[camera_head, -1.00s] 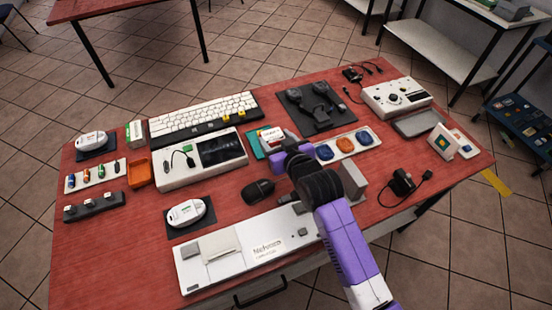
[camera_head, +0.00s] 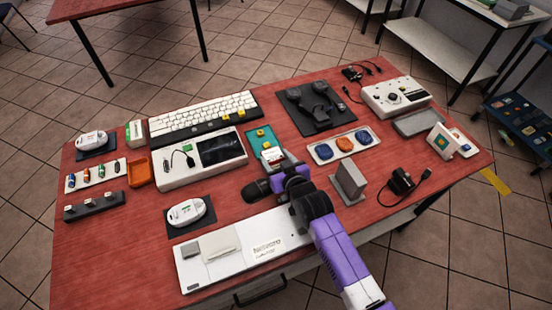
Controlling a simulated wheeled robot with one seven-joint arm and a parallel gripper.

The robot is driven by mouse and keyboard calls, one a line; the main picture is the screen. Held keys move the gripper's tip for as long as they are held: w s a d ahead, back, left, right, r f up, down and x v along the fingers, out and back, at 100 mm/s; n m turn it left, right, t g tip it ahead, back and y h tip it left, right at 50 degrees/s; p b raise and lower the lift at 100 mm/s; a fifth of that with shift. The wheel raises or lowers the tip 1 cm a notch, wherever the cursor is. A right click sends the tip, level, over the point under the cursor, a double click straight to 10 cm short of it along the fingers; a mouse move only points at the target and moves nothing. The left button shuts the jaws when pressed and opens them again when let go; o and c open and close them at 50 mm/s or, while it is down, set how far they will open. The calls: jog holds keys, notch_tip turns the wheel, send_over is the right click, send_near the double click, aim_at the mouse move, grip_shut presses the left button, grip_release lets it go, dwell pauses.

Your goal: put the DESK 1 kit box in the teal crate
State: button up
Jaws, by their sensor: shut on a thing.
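The teal crate (camera_head: 253,140) is a small shallow tray on the red table, right of the grey device with the dark screen. Small yellow pieces show in it. My gripper (camera_head: 275,160) is at the crate's near side, shut on a small white box with red on it (camera_head: 270,154). The box is at the crate's near end, and my gripper partly hides both. I cannot tell whether it is over, in or in front of the crate. Its lettering is too small to read. Another small white and green box (camera_head: 134,133) stands at the left, its label unreadable.
A black mouse (camera_head: 255,191) lies left of my gripper. A white tray with blue and orange pieces (camera_head: 322,151) and an upright grey block (camera_head: 348,183) are on the right. A keyboard (camera_head: 203,118) lies behind the screen device (camera_head: 178,174). A white flat case (camera_head: 262,252) lies in front.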

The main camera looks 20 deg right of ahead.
jog(key=shift+f, duration=0.1)
jog(key=o, duration=1.7)
jog(key=v, duration=1.2)
jog(key=shift+r+b, duration=0.2)
jog(key=shift+b, duration=0.15)
jog(key=shift+s, duration=0.1)
